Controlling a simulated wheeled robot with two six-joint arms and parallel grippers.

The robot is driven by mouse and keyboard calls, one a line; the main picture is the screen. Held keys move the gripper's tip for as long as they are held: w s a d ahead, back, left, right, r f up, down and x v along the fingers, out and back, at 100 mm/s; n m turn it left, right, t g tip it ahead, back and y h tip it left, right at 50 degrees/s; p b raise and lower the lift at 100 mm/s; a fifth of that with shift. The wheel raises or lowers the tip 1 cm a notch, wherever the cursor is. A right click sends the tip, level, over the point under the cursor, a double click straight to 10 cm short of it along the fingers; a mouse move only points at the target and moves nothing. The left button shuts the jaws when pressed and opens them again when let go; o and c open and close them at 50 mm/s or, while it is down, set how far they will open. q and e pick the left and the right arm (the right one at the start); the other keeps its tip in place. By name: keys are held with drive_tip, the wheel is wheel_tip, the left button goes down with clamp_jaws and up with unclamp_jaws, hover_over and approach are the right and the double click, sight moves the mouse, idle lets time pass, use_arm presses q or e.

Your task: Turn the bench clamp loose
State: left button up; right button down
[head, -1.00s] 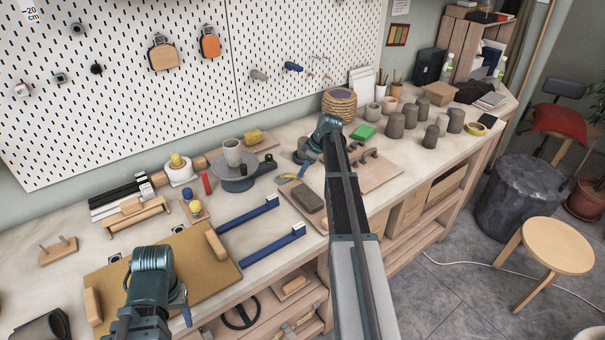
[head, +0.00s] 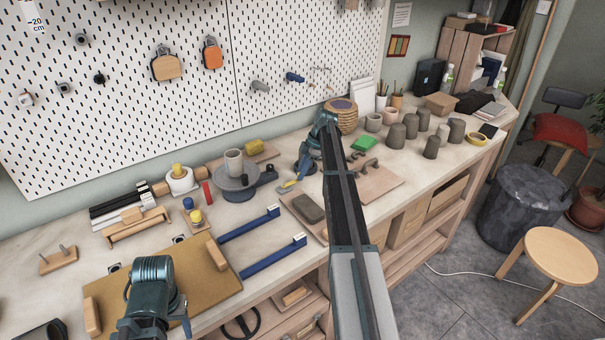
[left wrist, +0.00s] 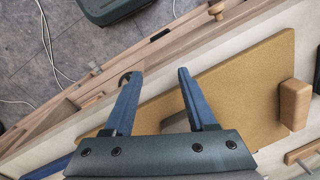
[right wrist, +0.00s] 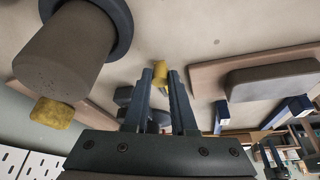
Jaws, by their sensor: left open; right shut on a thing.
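A dark ring-shaped hand wheel (head: 243,324), which looks like part of the bench clamp, shows under the bench's front edge at the bottom of the head view, partly cut off. A dark curved piece (left wrist: 127,78) at the front edge in the left wrist view may be the same wheel; I cannot tell. My left gripper (left wrist: 157,72) is open and empty above the bench's front edge, beside the ochre board (left wrist: 245,85). My right gripper (right wrist: 160,82) is shut on a small yellow-ended tool (right wrist: 160,70), held over the bench right of the turntable (head: 238,188).
The ochre board (head: 190,262) has wooden end blocks. Two blue bars (head: 272,258) lie to its right. A grey pot (head: 234,161) stands on the turntable. A wooden board with a dark block (head: 308,207) lies in front of my right arm. Cups crowd the right end.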

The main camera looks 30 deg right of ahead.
drive_tip(key=shift+w, duration=0.1)
idle(0.4)
drive_tip(key=c, duration=0.7)
unclamp_jaws()
drive_tip(key=shift+c, duration=0.2)
drive_tip(key=shift+r, duration=0.15)
drive_tip(key=p+v, duration=1.2)
drive_tip(key=v, duration=0.1)
drive_tip(key=shift+d+r+p, duration=0.2)
drive_tip(key=shift+p, duration=0.15)
